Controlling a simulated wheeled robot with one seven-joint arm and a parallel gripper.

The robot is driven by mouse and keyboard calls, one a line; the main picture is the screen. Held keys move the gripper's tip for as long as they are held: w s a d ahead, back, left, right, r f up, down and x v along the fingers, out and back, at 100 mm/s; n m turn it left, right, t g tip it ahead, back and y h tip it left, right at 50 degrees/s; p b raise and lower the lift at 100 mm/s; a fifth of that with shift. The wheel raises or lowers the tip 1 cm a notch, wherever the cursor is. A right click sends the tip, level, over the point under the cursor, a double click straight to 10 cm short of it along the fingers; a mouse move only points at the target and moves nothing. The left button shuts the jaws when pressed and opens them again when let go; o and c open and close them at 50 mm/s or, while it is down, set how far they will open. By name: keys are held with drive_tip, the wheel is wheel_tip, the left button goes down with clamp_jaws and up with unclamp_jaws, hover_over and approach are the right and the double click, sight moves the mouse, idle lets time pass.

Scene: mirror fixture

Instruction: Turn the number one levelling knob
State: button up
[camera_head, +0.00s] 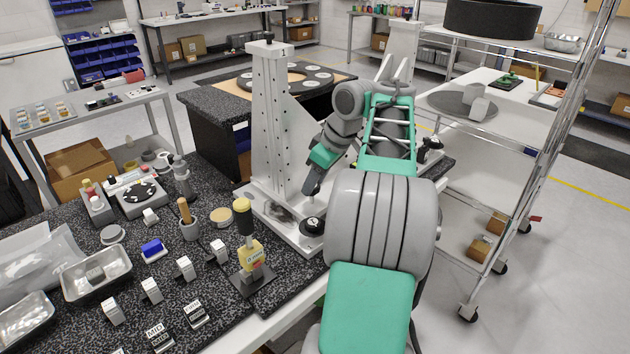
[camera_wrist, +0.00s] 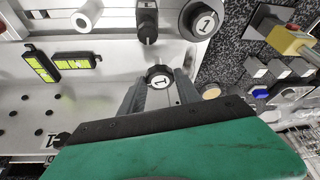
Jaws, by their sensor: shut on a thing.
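The mirror fixture (camera_head: 270,120) is a pale metal upright plate on a flat base, on a speckled black bench. My gripper (camera_wrist: 160,82) is low beside the fixture, and in the wrist view its two fingers are shut on a small black knob (camera_wrist: 158,72) with a white face marked 1. In the head view my gripper (camera_head: 311,188) hides this knob. A larger round black knob with a white face, also marked 1 (camera_wrist: 203,20), stands apart from the fingers at the base corner; it also shows in the head view (camera_head: 312,226).
A yellow block tool on a stand (camera_head: 250,256) is left of the base corner. Small labelled blocks (camera_head: 184,268) and metal trays (camera_head: 92,272) lie on the bench. A wire rack (camera_head: 520,150) stands to the right. In the wrist view, a black post (camera_wrist: 147,20) is close above the held knob.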

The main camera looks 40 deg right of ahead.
clamp_jaws()
drive_tip(key=shift+r+n+y+p, duration=0.35)
drive_tip(key=shift+n+p, duration=0.15)
drive_tip(key=shift+p, duration=0.75)
drive_tip(key=shift+d+n+p, duration=0.1)
drive_tip(key=shift+n+p, duration=0.3)
drive_tip(key=shift+p, duration=0.2)
drive_tip(key=shift+f+n+y+p, duration=0.25)
drive_tip(key=shift+n+p, duration=0.15)
drive_tip(key=shift+n, duration=0.2)
drive_tip(key=shift+f, duration=0.1)
drive_tip(key=o, duration=0.9)
unclamp_jaws()
